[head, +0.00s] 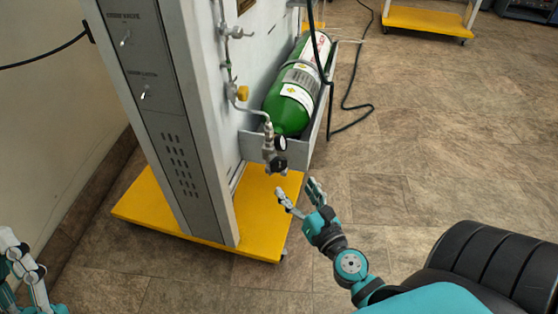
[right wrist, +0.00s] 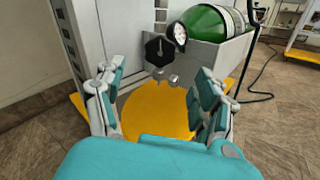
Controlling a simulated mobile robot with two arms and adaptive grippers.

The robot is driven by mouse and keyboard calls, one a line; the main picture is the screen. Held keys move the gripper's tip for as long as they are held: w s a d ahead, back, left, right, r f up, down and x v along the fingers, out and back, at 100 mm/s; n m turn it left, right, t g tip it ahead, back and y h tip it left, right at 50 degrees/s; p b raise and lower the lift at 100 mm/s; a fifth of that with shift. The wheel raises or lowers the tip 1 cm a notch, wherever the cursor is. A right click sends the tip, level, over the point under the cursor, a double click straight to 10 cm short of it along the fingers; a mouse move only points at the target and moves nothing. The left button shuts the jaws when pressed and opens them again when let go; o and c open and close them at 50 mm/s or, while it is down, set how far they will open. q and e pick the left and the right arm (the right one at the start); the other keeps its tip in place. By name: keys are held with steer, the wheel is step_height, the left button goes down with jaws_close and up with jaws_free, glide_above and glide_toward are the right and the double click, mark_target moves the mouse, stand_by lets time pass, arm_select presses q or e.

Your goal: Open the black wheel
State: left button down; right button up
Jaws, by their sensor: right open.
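The black wheel (head: 278,164) is a small dark knob on the regulator at the valve end of the green cylinder (head: 288,108). In the right wrist view the black wheel (right wrist: 159,51) shows as a dark many-sided disc facing me, with a round gauge (right wrist: 180,34) at its upper right. My right gripper (head: 302,195) is open and empty, just below and to the right of the wheel, apart from it. In the right wrist view its fingers (right wrist: 160,98) stand wide on both sides, with the wheel beyond and between them. My left gripper (head: 22,262) is partly in view at the lower left.
The grey trainer cabinet (head: 168,110) stands on a yellow base (head: 262,215) with casters. A metal tray (head: 262,146) holds the cylinder. A black hose (head: 352,115) trails over the tiled floor on the right, which is mostly clear.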

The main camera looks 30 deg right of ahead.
mark_target(280, 167)
steer(key=w, duration=0.1)
steer(key=w+p, duration=0.1)
steer(key=w, duration=0.1)
steer(key=shift+w+d+r+p, duration=0.15)
steer(key=shift+w+d+p, duration=0.1)
steer(key=shift+w+p, duration=0.05)
steer(key=w, duration=0.1)
steer(key=w+p, duration=0.1)
steer(key=w, duration=0.3)
steer(key=shift+w+d, duration=0.15)
steer(key=shift+d, duration=0.2)
steer(key=shift+w, duration=0.45)
arm_select(q)
steer(key=w+f+g+y, duration=0.3)
steer(key=w+f+g, duration=0.3)
steer(key=f+g, duration=0.3)
step_height(280, 167, down, 3)
steer(key=shift+f, duration=0.1)
steer(key=shift+w+a, duration=0.1)
arm_select(e)
steer(key=c, duration=1.2)
steer(key=shift+o, duration=0.2)
